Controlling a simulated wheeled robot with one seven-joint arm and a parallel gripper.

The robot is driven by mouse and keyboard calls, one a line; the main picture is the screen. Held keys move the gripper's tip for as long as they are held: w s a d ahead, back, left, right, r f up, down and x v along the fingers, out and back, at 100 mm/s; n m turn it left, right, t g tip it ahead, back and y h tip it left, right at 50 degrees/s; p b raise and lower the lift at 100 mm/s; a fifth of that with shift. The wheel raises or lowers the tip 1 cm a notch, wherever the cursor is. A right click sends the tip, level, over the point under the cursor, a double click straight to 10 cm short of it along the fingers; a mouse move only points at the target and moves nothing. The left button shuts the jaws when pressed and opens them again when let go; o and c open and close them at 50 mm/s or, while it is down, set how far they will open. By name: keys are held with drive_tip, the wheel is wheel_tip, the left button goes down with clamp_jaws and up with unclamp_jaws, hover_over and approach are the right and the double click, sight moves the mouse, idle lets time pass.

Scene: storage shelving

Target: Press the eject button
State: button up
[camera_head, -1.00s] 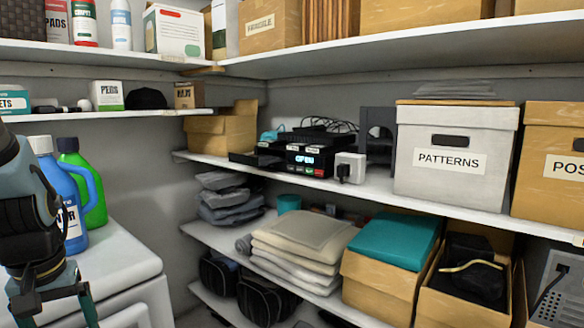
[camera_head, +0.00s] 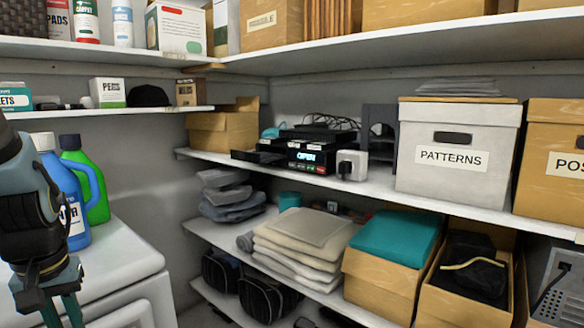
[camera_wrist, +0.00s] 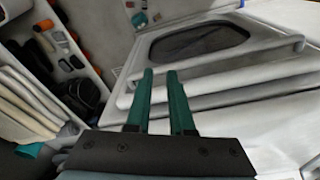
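A black electronic device (camera_head: 308,157) stands on the middle shelf, with a lit blue display (camera_head: 305,156) that appears to read "OPEN". Small red and green buttons (camera_head: 320,169) sit below the display, with small white labels above. Which one is the eject button is too small to read. My gripper (camera_head: 66,310) is at the lower left in the head view, far from the device and beside the white appliance. In the wrist view my gripper (camera_wrist: 160,72) shows two teal fingers close together, with a narrow empty gap. The device is not in the wrist view.
A white plug adapter (camera_head: 351,165) stands right of the device, and a flat black unit (camera_head: 258,156) left of it. A white PATTERNS box (camera_head: 450,185) is further right. Blue and green bottles (camera_head: 97,200) stand on the white appliance (camera_head: 125,262) near my arm.

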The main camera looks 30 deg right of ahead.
clamp_jaws()
idle(0.9)
